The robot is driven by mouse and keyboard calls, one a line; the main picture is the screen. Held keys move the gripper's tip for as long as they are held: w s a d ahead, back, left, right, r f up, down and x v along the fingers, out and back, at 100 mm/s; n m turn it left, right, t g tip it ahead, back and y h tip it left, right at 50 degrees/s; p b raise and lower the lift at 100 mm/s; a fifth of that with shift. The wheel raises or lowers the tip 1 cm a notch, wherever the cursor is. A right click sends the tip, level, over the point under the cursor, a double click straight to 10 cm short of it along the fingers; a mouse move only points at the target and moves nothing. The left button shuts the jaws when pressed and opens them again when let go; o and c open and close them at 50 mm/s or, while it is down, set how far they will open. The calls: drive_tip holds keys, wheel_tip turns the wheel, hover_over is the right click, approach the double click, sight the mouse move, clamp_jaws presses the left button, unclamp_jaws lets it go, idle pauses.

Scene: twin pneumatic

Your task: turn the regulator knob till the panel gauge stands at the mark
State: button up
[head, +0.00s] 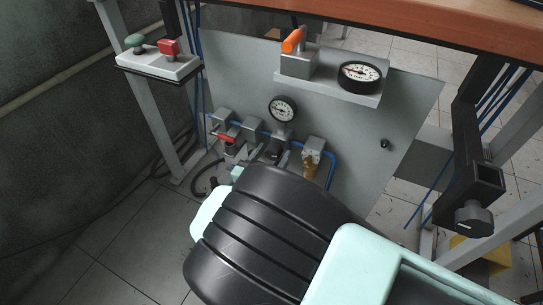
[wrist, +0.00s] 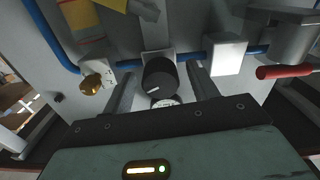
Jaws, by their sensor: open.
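The regulator knob (wrist: 159,77) is round and black with a white line, and shows in the wrist view. My gripper (wrist: 156,84) is open, with one dark finger on each side of the knob in the picture. I cannot tell whether they touch it. A small white-faced gauge (head: 284,109) sits above the regulator, and its edge shows in the wrist view (wrist: 165,101). A larger dial gauge (head: 361,76) stands on a grey block at the panel top. Needles and marks are too small to read.
A red-handled valve (head: 228,138) is left of the regulator and a brass fitting (head: 311,162) right, joined by blue tube. An orange lever (head: 293,40) stands atop the panel. A red and green button box (head: 158,62) is at left. The tabletop (head: 440,20) overhangs above.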

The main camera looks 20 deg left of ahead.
drive_tip(key=shift+c, duration=0.3)
drive_tip(key=c, duration=0.9)
drive_tip(key=shift+c, duration=0.2)
drive_tip(key=shift+m, duration=0.4)
drive_tip(key=m+b, duration=0.1)
drive_tip(key=m, duration=0.4)
drive_tip(key=shift+f, duration=0.1)
drive_tip(key=m+b, duration=0.1)
drive_tip(key=m, duration=0.3)
drive_tip(key=shift+a, duration=0.1)
drive_tip(key=shift+m+b, duration=0.35)
drive_tip(key=shift+m, duration=1.15)
